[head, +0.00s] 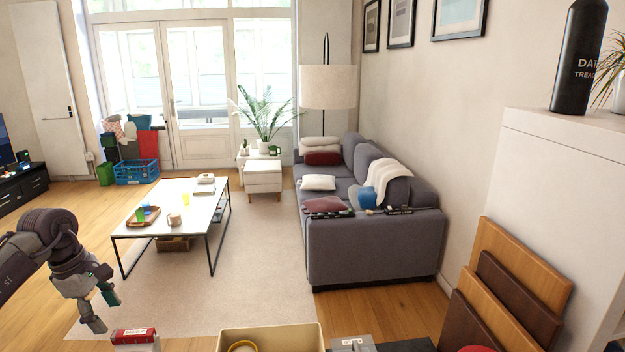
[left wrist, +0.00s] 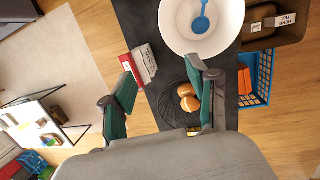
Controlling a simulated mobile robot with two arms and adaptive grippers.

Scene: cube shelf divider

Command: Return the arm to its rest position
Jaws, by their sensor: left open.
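My left gripper (head: 103,309) is at the lower left in the head view, fingers pointing down and spread apart with nothing between them. Its two green-padded fingers also show in the left wrist view (left wrist: 163,82), wide apart and empty. A red and white box (head: 134,336) is just right of the fingers in the head view; in the left wrist view the box (left wrist: 140,66) lies near the left finger on a dark surface, apart from it as far as I can tell. My right gripper is in neither view.
The dark counter (left wrist: 140,20) holds a white bowl (left wrist: 178,40) with a blue spoon and a black wire basket (left wrist: 172,105) with brown round items. A coffee table (head: 185,198) and grey sofa (head: 375,245) stand farther off. Open rug (head: 265,250) lies between.

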